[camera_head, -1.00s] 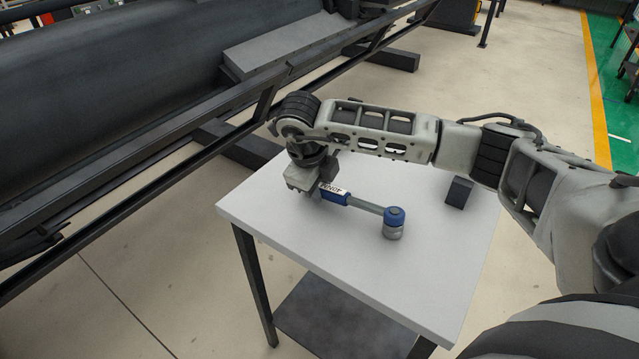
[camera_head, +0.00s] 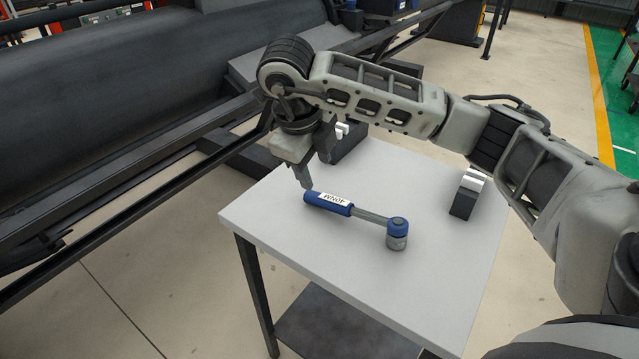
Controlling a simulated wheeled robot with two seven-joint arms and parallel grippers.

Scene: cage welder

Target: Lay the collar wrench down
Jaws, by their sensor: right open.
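The collar wrench (camera_head: 328,203) lies on the light grey table (camera_head: 350,270). Its blue handle with a white label points to the left, and its blue and silver head (camera_head: 397,234) is at the right. My right gripper (camera_head: 308,186) is just above and behind the handle's left end, pointing down. It is open and holds nothing. A small gap seems to show between the visible finger and the handle. My left gripper is not in view.
A dark block with a white top (camera_head: 465,195) stands at the table's right edge. Another dark block with white parts (camera_head: 347,140) is at the back, partly behind my right arm. A black rail frame (camera_head: 150,150) runs close along the left. The table's front is clear.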

